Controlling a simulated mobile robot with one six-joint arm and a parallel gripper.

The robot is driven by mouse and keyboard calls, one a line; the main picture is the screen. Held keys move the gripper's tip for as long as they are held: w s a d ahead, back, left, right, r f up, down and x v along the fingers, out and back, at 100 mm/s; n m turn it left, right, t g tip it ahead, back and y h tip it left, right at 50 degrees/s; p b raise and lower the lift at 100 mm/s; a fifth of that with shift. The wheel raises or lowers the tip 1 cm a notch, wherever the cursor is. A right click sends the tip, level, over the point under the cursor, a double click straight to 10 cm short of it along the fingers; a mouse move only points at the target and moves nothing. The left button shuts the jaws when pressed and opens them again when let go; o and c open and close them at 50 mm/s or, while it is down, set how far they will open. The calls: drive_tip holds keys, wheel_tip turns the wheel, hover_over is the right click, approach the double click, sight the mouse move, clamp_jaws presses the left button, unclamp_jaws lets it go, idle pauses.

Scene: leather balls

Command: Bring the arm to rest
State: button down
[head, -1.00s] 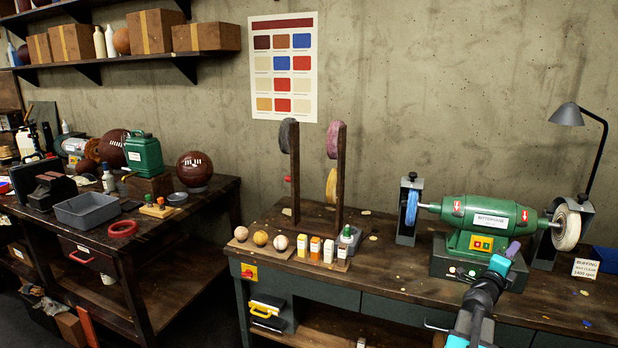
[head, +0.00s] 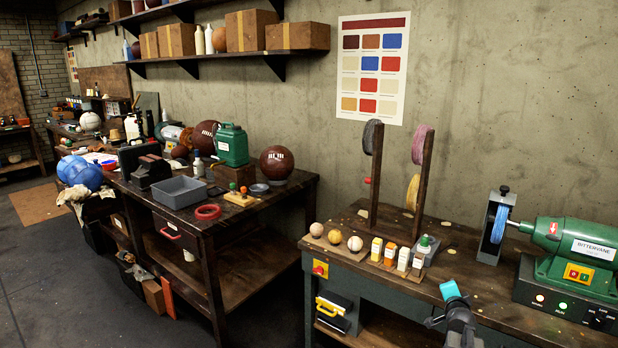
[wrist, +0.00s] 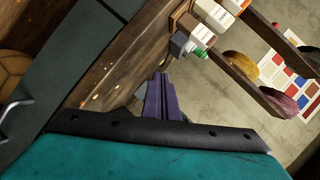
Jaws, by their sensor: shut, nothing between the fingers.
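My arm (head: 460,318) shows at the bottom right of the head view, in front of the buffing bench (head: 440,275). Its dark links and a teal part stand near the bench's front edge; the gripper itself cannot be made out there. In the wrist view my gripper (wrist: 160,80) shows as two purple fingers lying together, shut and empty. Beyond them are the bench edge and the row of small labelled bottles (wrist: 220,12), apart from the fingers.
The green buffing machine (head: 585,250) stands on the bench at right, with a blue wheel (head: 498,224) on its left. Two wooden posts (head: 374,180) carry more wheels. A second table (head: 265,215) at left holds leather balls, a green can and a grey tray. Floor is open at lower left.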

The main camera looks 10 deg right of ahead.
drive_tip(key=w+a+f+n+g+y, duration=0.25)
drive_tip(key=a+f+n, duration=0.35)
drive_tip(key=a, duration=0.7)
drive_tip(key=w+a+f+n+g+y, duration=0.1)
drive_tip(key=a+f+n+y, duration=0.45)
drive_tip(key=a, duration=0.85)
drive_tip(key=s+a+f+n+g, duration=0.4)
drive_tip(key=s+a+f, duration=0.3)
drive_tip(key=a, duration=0.4)
drive_tip(key=s+a+f+n+g, duration=0.35)
drive_tip(key=s+a, duration=0.45)
drive_tip(key=a, duration=0.3)
drive_tip(key=s+f+g+b, duration=0.6)
drive_tip(key=s+f+b, duration=0.3)
drive_tip(key=s+f, duration=1.6)
wheel_tip(320, 180, down, 3)
drive_tip(key=shift+s+d, duration=0.3)
drive_tip(key=shift+s, duration=0.1)
